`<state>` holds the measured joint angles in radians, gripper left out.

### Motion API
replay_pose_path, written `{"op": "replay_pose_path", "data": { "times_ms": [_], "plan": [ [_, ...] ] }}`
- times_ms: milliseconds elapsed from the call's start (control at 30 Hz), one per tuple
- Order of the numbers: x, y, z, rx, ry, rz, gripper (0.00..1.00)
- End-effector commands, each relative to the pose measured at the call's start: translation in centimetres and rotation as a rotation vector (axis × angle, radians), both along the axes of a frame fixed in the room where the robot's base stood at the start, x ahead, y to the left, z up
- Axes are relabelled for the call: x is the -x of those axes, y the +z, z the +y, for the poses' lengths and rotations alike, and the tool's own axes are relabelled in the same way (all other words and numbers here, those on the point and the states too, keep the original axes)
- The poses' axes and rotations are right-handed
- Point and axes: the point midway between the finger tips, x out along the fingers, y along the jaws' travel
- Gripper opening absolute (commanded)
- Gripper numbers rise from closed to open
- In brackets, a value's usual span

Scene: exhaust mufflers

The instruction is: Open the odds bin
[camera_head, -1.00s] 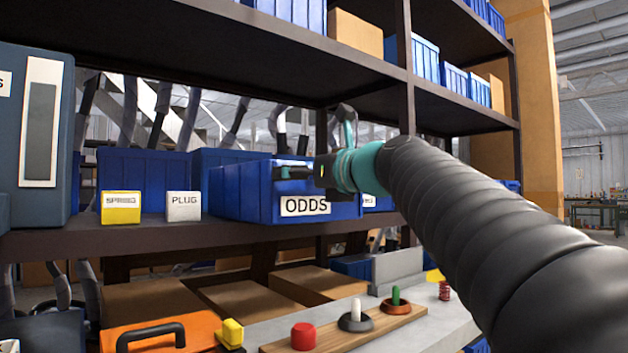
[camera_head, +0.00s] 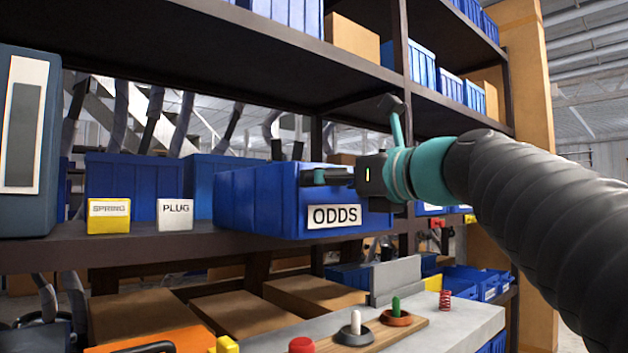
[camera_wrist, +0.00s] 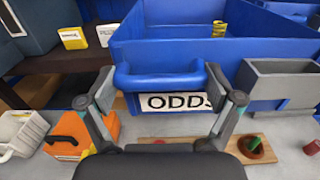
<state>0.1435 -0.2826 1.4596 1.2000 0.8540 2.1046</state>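The blue odds bin (camera_head: 262,205), with a white ODDS label (camera_head: 334,216), sits on the shelf with its front sticking out past the shelf edge. Its open top and a yellow item (camera_wrist: 219,28) near its far side show in the wrist view. My gripper (camera_head: 345,177) is at the bin's front handle. In the wrist view my gripper's two fingers (camera_wrist: 160,78) press in at the two ends of the blue handle (camera_wrist: 160,79), which fills the space between them. The label is partly hidden by the right finger there.
A lower bench holds a wooden board (camera_head: 395,335) with pegs, a grey holder (camera_head: 396,280) and an orange case (camera_head: 165,338). An upper shelf runs above the bin.

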Motion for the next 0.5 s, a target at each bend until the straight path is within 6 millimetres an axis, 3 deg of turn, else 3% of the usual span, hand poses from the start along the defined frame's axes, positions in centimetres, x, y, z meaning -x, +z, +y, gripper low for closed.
{"op": "replay_pose_path", "data": {
  "times_ms": [500],
  "plan": [
    [0.57, 0.03, -0.53, -0.001, -0.004, -0.001, 1.00]
  ]
}}
